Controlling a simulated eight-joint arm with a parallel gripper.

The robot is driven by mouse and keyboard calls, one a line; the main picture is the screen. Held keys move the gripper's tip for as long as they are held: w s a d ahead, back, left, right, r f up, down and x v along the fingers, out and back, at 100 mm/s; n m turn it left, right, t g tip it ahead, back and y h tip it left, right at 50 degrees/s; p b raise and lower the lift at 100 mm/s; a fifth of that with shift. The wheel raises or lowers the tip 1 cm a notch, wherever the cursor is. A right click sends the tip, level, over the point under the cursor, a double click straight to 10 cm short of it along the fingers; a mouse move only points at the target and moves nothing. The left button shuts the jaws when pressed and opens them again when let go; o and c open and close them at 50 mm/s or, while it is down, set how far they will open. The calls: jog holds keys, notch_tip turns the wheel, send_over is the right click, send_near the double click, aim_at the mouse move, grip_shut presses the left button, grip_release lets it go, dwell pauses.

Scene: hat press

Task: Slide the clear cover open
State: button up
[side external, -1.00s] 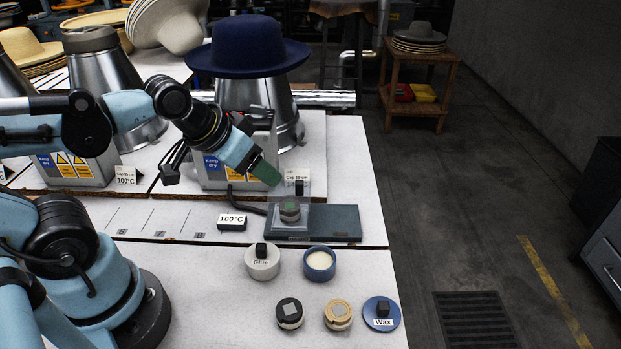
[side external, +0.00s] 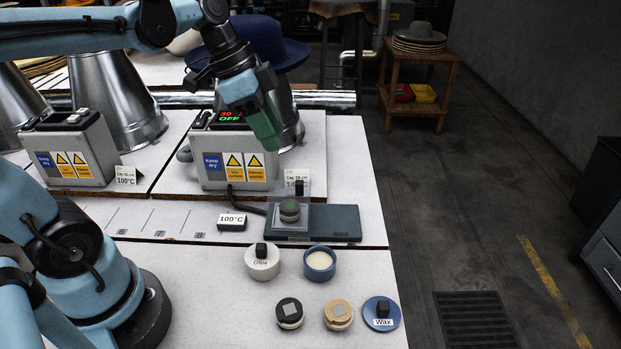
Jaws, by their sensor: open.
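The clear cover (side external: 276,222) is a see-through box on the left part of a flat dark grey base (side external: 336,222), in the side external view. A round green-topped button (side external: 289,209) shows through it. A small black knob (side external: 300,189) stands at the cover's back edge. My gripper (side external: 268,132), with green fingers, is above and behind the cover, in front of the right-hand metal box. It is apart from the cover and empty. The gap between its fingers is hard to see from this side.
A glue pot (side external: 262,266), a blue pot (side external: 319,264), two round stamps and a wax lid (side external: 382,313) stand in front. The metal control box (side external: 215,172) and blue hat (side external: 262,42) are behind.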

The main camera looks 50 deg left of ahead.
aim_at(300, 182)
jog(key=x, duration=1)
jog(key=shift+w+d+f, duration=0.1)
jog(key=shift+f, duration=0.3)
jog(key=shift+c, duration=0.3)
grip_shut()
